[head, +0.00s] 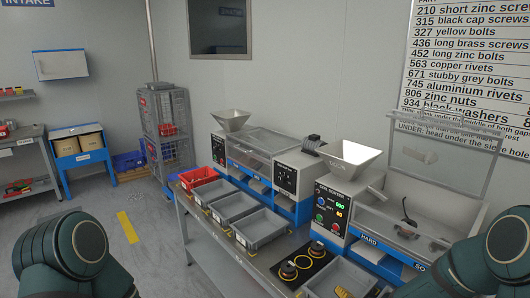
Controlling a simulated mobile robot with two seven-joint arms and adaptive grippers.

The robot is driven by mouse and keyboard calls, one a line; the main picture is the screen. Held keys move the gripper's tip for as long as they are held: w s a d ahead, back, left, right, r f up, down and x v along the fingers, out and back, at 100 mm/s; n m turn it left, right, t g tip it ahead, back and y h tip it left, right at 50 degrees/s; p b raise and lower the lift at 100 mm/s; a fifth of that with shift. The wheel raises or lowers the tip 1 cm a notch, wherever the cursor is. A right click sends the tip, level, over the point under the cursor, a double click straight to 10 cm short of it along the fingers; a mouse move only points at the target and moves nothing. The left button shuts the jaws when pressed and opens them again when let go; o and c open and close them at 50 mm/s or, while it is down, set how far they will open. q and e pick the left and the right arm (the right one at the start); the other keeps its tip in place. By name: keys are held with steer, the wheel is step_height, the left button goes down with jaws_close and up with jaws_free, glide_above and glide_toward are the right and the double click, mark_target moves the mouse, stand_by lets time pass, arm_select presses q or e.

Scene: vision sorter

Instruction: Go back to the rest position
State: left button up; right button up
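A green and dark rounded link of my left arm (75,250) shows at the bottom left. A similar link of my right arm (490,255) shows at the bottom right, in front of the bench's right end. Neither gripper can be seen in the head view, so what they hold is hidden. The bench (215,262) with the sorting machines stands ahead, between the two arm links.
On the bench are a red tray (198,177), grey trays (262,228), a sorter with a hopper (355,158) and a clear-lidded bin (450,215), and a black knob panel (303,262). A wire cage (167,130) stands behind. The floor at left (150,250) is clear.

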steer(key=s+a+f+m+g, duration=0.2)
steer(key=s+a+f+m, duration=0.2)
steer(key=s+m, duration=0.4)
steer(key=s+a+f+m+g+h, duration=0.1)
steer(key=s+a+f+m+g, duration=0.2)
steer(key=s+m, duration=0.6)
steer(key=s+a+f, duration=0.2)
steer(key=s, duration=0.1)
steer(key=shift+a, duration=0.15)
steer(key=shift+s+f, duration=0.1)
